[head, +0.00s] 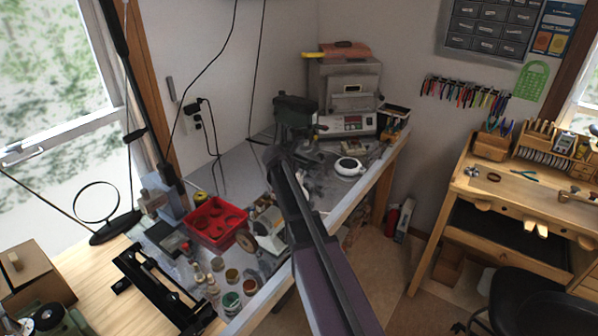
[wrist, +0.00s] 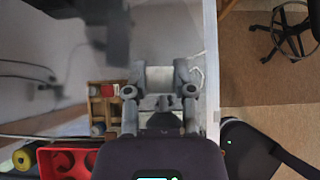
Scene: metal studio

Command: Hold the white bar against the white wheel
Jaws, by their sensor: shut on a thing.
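My gripper (wrist: 160,92) is shut on a pale, whitish block, which I take for the white bar (wrist: 160,77); it lies across between the two fingers in the wrist view. In the head view my gripper (head: 274,156) is over the grey bench, below the dark machine, and the bar cannot be made out there. I cannot clearly identify the white wheel. A cream bench machine (head: 269,229) with a tan disc (head: 245,240) stands left of my arm, partly hidden by it. No contact between the bar and a wheel shows.
A dark machine (head: 294,112) stands just behind my gripper. A red bin (head: 216,222) is on the left, with several jars in front. A white round device (head: 348,166) sits on the right of the bench. The bench's pale edge (wrist: 211,90) runs right of my gripper.

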